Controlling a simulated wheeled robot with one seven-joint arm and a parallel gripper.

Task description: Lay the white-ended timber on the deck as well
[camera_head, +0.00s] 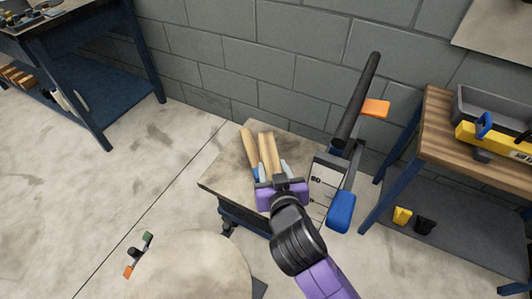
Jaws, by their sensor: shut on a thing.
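The deck (222,180) is a worn, pale top on a blue wheeled frame by the wall. A timber with a blue end (249,145) lies on it, tilted left. Beside it, to the right, pale timber (270,150) runs in between the fingers of my gripper (273,170); it looks like two lengths close together. My gripper is over the deck's right part, shut on timber. Its purple body hides the near ends, so I cannot see a white end. Whether the held timber touches the deck is hard to tell.
A black bar (360,100) with an orange lever (375,108) rises right of the deck, above a scale plate. A wooden-topped bench (440,130) holds a grey bin and yellow level at right. A round pale top (190,270) is at front. Floor at left is clear.

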